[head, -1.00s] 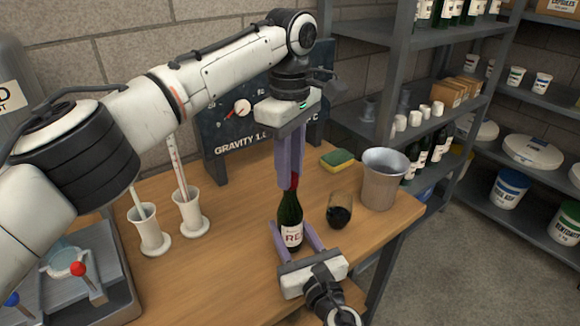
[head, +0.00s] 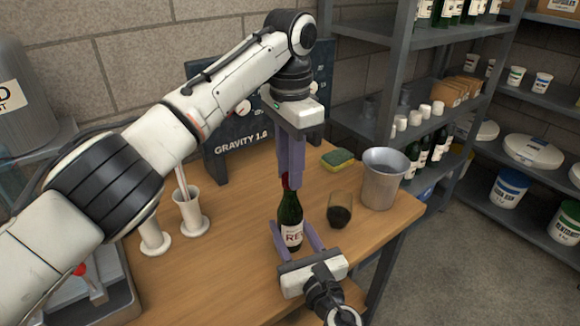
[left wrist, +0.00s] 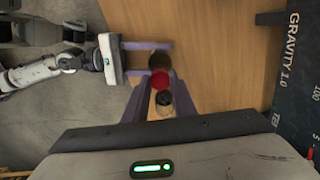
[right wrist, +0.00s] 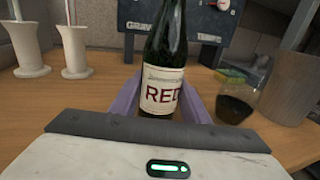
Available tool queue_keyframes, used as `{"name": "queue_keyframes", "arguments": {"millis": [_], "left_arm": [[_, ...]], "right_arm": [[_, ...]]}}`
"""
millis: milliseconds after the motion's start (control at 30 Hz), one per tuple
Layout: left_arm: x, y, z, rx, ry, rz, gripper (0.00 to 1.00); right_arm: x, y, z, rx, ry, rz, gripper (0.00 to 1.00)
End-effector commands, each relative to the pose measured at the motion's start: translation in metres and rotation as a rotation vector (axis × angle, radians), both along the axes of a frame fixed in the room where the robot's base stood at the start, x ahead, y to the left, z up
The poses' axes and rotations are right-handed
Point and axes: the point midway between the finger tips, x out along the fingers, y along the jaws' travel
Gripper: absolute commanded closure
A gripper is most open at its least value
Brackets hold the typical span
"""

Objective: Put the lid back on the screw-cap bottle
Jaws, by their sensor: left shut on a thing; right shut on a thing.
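The screw-cap bottle (head: 291,219), dark green with a "RED" label, stands upright on the table in the head view. My right gripper (head: 298,241) is shut on its lower body; the right wrist view shows the bottle (right wrist: 163,90) between the fingers, its top out of frame. My left gripper (head: 290,190) points down over the bottle, shut on the red lid (head: 285,181) at the neck. In the left wrist view the red lid (left wrist: 160,80) shows at the fingertips. The fingers partly hide the neck, so I cannot tell whether the lid is seated.
A glass of dark wine (head: 340,211) stands close to the bottle's right. A metal bucket (head: 381,179) and a sponge (head: 338,158) are behind it. White cylinders (head: 188,213) stand at left. The gravity panel (head: 240,135) stands behind. Bare table lies left of the bottle.

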Motion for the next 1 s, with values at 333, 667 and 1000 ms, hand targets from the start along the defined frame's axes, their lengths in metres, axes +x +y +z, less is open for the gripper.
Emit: {"name": "queue_keyframes", "arguments": {"millis": [333, 667, 1000], "left_arm": [[0.000, 0.000, -0.001, 0.000, 0.002, -0.636, 1.00], [0.000, 0.000, 0.000, 0.000, 0.001, -0.626, 0.54], [0.000, 0.000, 0.010, 0.000, -0.002, -0.624, 0.54]], "right_arm": [[0.000, 0.000, -0.001, -0.001, 0.002, 0.000, 1.00], [0.000, 0.000, -0.001, -0.001, 0.002, 0.000, 1.00], [0.000, 0.000, -0.001, -0.001, 0.002, 0.000, 1.00]]}}
